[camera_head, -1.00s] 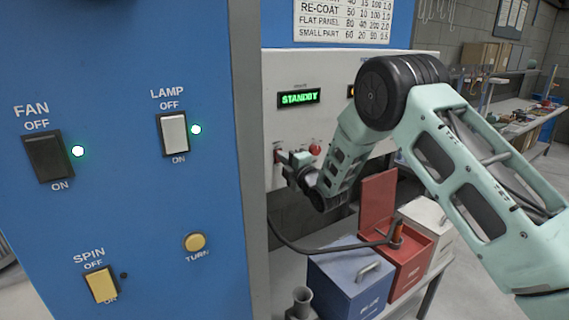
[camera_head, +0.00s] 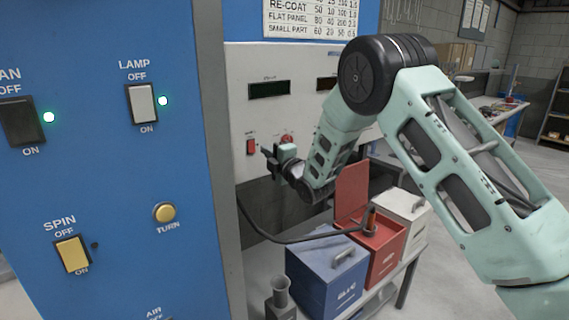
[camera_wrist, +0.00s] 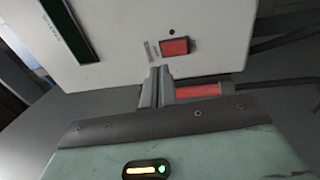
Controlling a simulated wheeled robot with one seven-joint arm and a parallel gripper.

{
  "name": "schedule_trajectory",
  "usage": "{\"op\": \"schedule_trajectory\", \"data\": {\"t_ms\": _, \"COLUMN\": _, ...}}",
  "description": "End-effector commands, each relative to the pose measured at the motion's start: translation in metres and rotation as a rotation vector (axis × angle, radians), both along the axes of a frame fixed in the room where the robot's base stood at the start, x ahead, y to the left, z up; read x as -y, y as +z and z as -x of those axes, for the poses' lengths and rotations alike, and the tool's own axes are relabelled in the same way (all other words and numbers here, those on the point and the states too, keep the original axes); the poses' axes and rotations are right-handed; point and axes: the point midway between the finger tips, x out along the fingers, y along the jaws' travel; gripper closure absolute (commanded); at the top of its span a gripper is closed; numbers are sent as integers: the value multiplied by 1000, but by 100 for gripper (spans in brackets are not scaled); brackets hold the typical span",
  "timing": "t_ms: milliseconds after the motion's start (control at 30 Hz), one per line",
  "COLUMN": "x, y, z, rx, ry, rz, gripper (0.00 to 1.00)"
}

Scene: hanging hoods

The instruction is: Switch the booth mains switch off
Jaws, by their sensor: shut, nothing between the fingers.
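The white control panel (camera_head: 235,110) carries a small red rocker switch (camera_head: 251,146) at its lower left. This looks like the mains switch, but its label is too small to read. It also shows in the wrist view (camera_wrist: 174,47), just beyond my fingertips. Which way the rocker is tipped cannot be told. My gripper (camera_head: 266,151) is shut and empty, just right of and below the switch, with a small gap seen in the wrist view (camera_wrist: 161,72). The panel's display (camera_head: 269,89) is dark.
A blue cabinet (camera_head: 100,200) at the left carries a lit FAN switch, a lit LAMP switch (camera_head: 142,103), a SPIN switch and a yellow TURN button (camera_head: 164,212). Blue, red and white boxes stand below.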

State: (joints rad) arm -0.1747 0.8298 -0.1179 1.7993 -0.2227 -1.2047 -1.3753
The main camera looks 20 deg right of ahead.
Motion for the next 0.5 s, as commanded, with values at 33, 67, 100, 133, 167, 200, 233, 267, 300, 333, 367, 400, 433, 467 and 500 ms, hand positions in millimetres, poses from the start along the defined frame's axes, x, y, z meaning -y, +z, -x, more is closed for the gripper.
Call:
{"op": "schedule_trajectory", "data": {"t_ms": 33, "x": 2, "y": -1, "z": 6, "rx": 1, "ry": 0, "rz": 0, "gripper": 100}}
{"op": "schedule_trajectory", "data": {"t_ms": 67, "x": 3, "y": 0, "z": 10, "rx": 2, "ry": 0, "rz": -1, "gripper": 100}}
{"op": "schedule_trajectory", "data": {"t_ms": 100, "x": 5, "y": 0, "z": 15, "rx": 2, "ry": 0, "rz": -1, "gripper": 100}}
{"op": "schedule_trajectory", "data": {"t_ms": 133, "x": 6, "y": 1, "z": 19, "rx": 2, "ry": 0, "rz": -1, "gripper": 100}}
{"op": "schedule_trajectory", "data": {"t_ms": 167, "x": 8, "y": 1, "z": 24, "rx": 3, "ry": -1, "rz": -1, "gripper": 100}}
{"op": "schedule_trajectory", "data": {"t_ms": 200, "x": 10, "y": 1, "z": 30, "rx": 2, "ry": -1, "rz": -1, "gripper": 100}}
{"op": "schedule_trajectory", "data": {"t_ms": 233, "x": 11, "y": 3, "z": 34, "rx": 3, "ry": -1, "rz": 0, "gripper": 100}}
{"op": "schedule_trajectory", "data": {"t_ms": 267, "x": 13, "y": 3, "z": 39, "rx": 2, "ry": -1, "rz": 0, "gripper": 100}}
{"op": "schedule_trajectory", "data": {"t_ms": 300, "x": 15, "y": 4, "z": 46, "rx": 2, "ry": -1, "rz": 0, "gripper": 100}}
{"op": "schedule_trajectory", "data": {"t_ms": 333, "x": 16, "y": 4, "z": 50, "rx": 3, "ry": 0, "rz": 0, "gripper": 100}}
{"op": "schedule_trajectory", "data": {"t_ms": 367, "x": 17, "y": 5, "z": 54, "rx": 3, "ry": 0, "rz": 0, "gripper": 100}}
{"op": "schedule_trajectory", "data": {"t_ms": 400, "x": 19, "y": 6, "z": 58, "rx": 3, "ry": 0, "rz": 0, "gripper": 100}}
{"op": "schedule_trajectory", "data": {"t_ms": 433, "x": 20, "y": 7, "z": 61, "rx": 2, "ry": 0, "rz": 0, "gripper": 100}}
{"op": "schedule_trajectory", "data": {"t_ms": 467, "x": 21, "y": 7, "z": 64, "rx": 3, "ry": 0, "rz": 0, "gripper": 100}}
{"op": "schedule_trajectory", "data": {"t_ms": 500, "x": 21, "y": 8, "z": 67, "rx": 2, "ry": 0, "rz": 0, "gripper": 100}}
